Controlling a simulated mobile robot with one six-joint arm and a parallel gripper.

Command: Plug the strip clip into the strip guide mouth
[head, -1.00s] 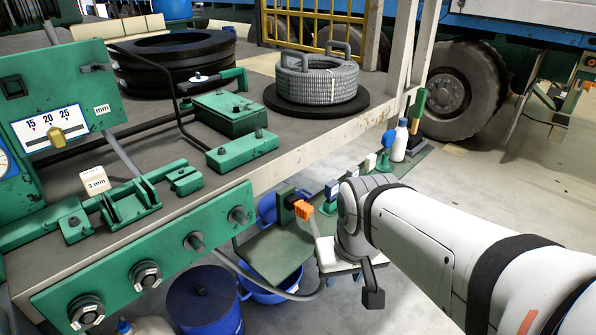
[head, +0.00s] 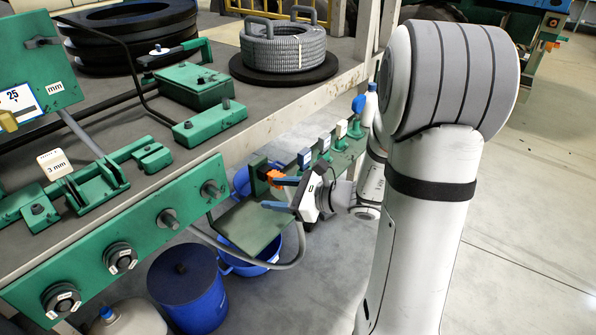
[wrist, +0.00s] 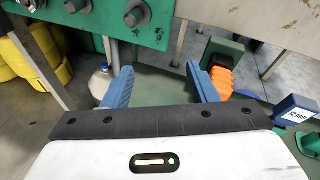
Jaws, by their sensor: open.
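An orange ribbed piece (head: 273,176), which looks like the strip clip, sits on a dark green holder below the bench's front edge. In the wrist view, the orange piece (wrist: 222,82) is just right of my right finger. My gripper (head: 279,194) has two blue fingers spread apart with nothing between them; the orange piece is beside the upper finger. In the wrist view, my gripper (wrist: 160,72) opens toward a green plate. I cannot tell which part is the strip guide mouth. Whether finger and orange piece touch is unclear.
A low green rail carries a blue block marked 12 mm (wrist: 297,108) and other small holders. The bench's green front panel (head: 120,240) has several round knobs. A blue bin (head: 187,285) stands on the floor. A grey hose coil (head: 285,45) sits on the bench. Open floor lies right.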

